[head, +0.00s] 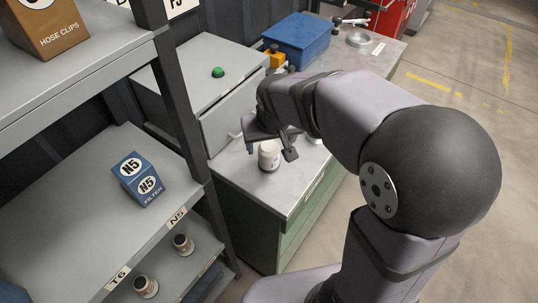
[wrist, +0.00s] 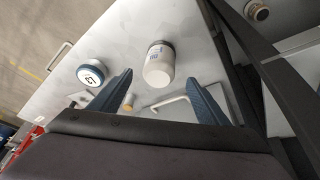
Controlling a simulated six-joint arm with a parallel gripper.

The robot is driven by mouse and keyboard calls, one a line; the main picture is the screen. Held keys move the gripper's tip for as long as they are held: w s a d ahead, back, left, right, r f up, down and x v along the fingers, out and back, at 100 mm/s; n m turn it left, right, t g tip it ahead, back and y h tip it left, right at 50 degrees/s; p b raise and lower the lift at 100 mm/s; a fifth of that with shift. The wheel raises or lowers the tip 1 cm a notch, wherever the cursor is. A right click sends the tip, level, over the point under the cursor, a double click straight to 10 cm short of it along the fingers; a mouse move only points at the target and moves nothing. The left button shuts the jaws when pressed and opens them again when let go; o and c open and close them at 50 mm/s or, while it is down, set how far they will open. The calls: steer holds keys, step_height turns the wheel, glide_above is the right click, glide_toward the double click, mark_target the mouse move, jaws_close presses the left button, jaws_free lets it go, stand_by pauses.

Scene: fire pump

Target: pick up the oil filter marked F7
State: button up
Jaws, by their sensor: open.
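A white can-shaped filter (head: 269,157) stands upright on the grey bench top. In the wrist view this white filter (wrist: 159,66) lies between and slightly beyond my fingertips, with a small blue print I cannot read. A second round filter (wrist: 91,72) with a blue rim and a white top disc is left of my left finger; its upside-down mark looks like F7, but is small. In the head view my arm mostly hides that area. My gripper (head: 270,151) is open above the bench, pointing down, one finger on either side of the first filter, apparently not touching it.
A grey cabinet with a green button (head: 218,72) stands behind the bench (head: 296,189). A blue bin (head: 300,40) is at the back. The shelf rack's dark post (head: 178,95) is close on the left, with a blue N5 box (head: 138,180). The bench's front is clear.

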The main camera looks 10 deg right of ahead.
mark_target(269, 149)
steer(key=shift+f+m, duration=0.1)
steer(key=shift+m, duration=0.4)
steer(key=shift+p+x, duration=0.85)
steer(key=shift+x, duration=2.8)
steer(key=shift+s+d, duration=0.1)
steer(key=shift+c, duration=0.2)
steer(key=c, duration=1.1)
steer(key=shift+c, duration=0.8)
